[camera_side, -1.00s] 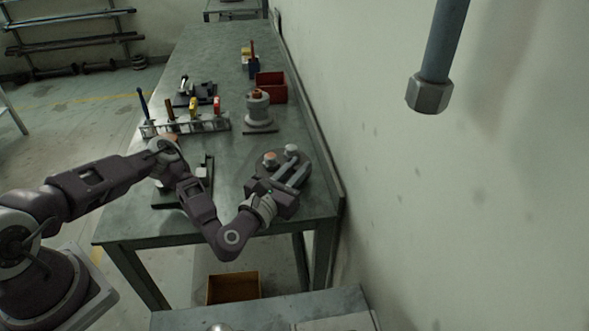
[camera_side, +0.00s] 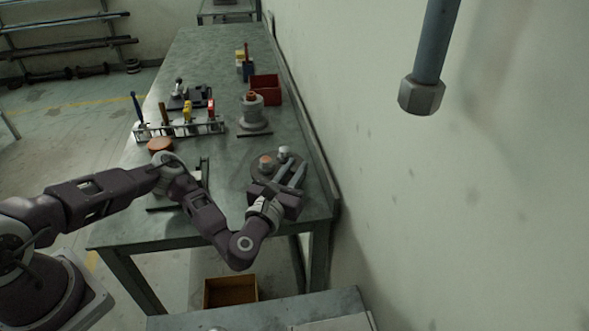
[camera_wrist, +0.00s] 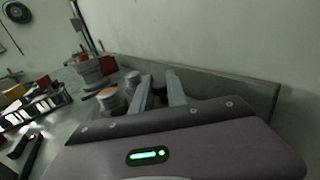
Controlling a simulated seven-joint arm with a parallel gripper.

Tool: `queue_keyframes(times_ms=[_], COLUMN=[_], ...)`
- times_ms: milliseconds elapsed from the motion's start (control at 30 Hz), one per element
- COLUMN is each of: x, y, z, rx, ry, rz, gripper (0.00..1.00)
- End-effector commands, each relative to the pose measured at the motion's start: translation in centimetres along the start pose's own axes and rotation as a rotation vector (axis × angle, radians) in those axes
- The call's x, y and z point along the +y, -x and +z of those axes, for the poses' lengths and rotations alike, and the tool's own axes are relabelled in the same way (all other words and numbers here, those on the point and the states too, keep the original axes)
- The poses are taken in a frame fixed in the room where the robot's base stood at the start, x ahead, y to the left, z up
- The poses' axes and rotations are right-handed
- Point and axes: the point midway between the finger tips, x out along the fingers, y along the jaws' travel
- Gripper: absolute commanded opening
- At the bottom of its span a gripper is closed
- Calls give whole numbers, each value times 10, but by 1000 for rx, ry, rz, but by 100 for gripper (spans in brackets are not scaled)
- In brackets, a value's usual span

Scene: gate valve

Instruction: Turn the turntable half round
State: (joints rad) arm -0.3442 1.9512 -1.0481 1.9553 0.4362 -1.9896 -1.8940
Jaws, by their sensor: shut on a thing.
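The turntable (camera_side: 256,171) is a dark round disc near the front right corner of the green bench. A copper-topped post (camera_side: 265,162) and a grey-capped post (camera_side: 284,152) stand up from it. My gripper (camera_side: 289,171) reaches over the disc from the front right, its two grey fingers around something at the turntable. The exact contact is hidden. In the wrist view, my gripper (camera_wrist: 160,82) shows a gap between its fingers. There the grey-capped post (camera_wrist: 132,78) and copper-topped post (camera_wrist: 107,98) appear left of the fingers.
A grey flanged fitting (camera_side: 252,112) and a red bin (camera_side: 265,89) stand farther back. A tool rack (camera_side: 180,129) stands at left. A raised edge (camera_side: 318,150) and the wall bound the bench's right side. A hanging pipe (camera_side: 428,80) is at upper right.

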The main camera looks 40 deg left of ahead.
Motion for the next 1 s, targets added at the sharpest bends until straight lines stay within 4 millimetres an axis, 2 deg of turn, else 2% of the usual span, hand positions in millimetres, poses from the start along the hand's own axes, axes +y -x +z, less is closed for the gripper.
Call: queue_keyframes(times_ms=[33, 67, 167, 500, 567, 800, 900, 1000], x=[0, 0, 0, 0, 0, 0, 0, 0], y=[0, 0, 0, 0, 0, 0, 0, 0], z=[0, 0, 0, 5, 15, 73, 90, 98], rx=[1, 1, 0, -1, -2, 0, 0, 0], ry=[-1, 0, 0, 1, 3, 5, 3, 1], rz=[-1, -1, -1, -1, -2, -1, -1, -2], gripper=[0, 22, 40, 40, 40, 40, 40, 40])
